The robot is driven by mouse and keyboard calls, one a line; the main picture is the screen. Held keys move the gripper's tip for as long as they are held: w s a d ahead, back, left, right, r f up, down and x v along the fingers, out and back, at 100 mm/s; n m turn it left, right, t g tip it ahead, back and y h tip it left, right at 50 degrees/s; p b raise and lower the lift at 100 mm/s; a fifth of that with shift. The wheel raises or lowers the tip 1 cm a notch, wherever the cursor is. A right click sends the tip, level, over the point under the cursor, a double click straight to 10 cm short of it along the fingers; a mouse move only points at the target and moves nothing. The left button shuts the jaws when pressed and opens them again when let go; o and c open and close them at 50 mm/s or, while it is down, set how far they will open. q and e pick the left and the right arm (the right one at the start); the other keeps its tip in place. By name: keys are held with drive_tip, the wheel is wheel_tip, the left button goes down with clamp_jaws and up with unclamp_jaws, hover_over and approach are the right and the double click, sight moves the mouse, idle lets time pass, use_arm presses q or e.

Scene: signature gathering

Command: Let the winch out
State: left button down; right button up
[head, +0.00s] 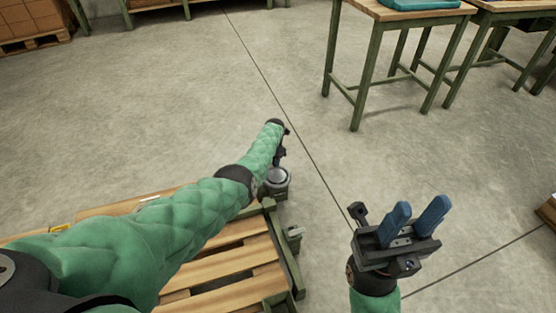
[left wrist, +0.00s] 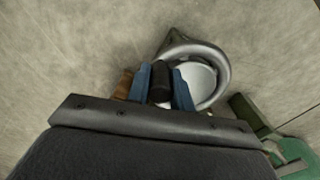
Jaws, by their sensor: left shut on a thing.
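The winch (head: 277,180) is a round grey metal unit at the far right corner of a wooden-slatted platform. In the left wrist view it shows as a silver disc and curved rim (left wrist: 205,85). My left gripper (head: 281,153) is over the winch, mostly hidden by its own arm in the head view. In the left wrist view its blue fingers (left wrist: 161,88) are shut on a short black handle (left wrist: 160,76) in front of the disc. My right gripper (head: 421,207) is held out to the right over the floor, its blue fingers apart and empty.
The slatted platform (head: 240,260) with a green metal edge lies under my left arm. A green-legged workbench (head: 400,12) stands at the back right, another beside it. Boxes on a pallet (head: 30,20) are at the far left. The concrete floor between is clear.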

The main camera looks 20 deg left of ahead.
use_arm(q)
drive_tip(key=shift+s+a+n, duration=0.2)
drive_tip(key=shift+a+n, duration=0.25)
drive_tip(key=shift+n, duration=0.35)
drive_tip(key=shift+s+a+n, duration=0.1)
drive_tip(key=shift+n, duration=0.2)
drive_tip(key=c, duration=1.2)
unclamp_jaws()
drive_tip(key=shift+s+a, duration=0.1)
drive_tip(key=shift+c, duration=0.2)
